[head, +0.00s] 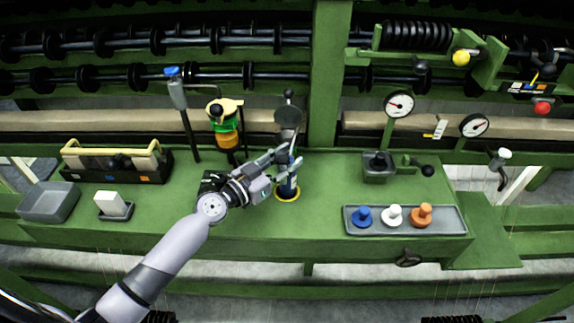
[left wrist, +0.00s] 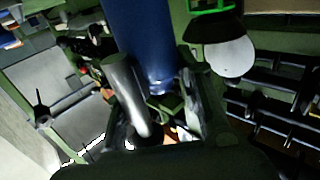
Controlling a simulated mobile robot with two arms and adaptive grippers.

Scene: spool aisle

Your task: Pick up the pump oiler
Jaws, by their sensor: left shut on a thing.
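The pump oiler (head: 289,184) is a narrow blue body standing over a yellow ring on the green bench in the head view. My left gripper (head: 287,162) reaches in from the left and is shut on its upper part. In the left wrist view, a large blue cylinder (left wrist: 138,38) fills the space by the fingers, with a grey metal tube beside it. The fingers and arm hide part of the oiler. I cannot tell whether its base touches the bench. My right gripper is in neither view.
A dark round disc (head: 288,118) rises just behind the gripper. A green and orange lantern-like object (head: 226,125) stands behind the wrist. A grey tray (head: 452,228) with blue, white and orange knobs is at right. A grey bin (head: 48,203) is at left.

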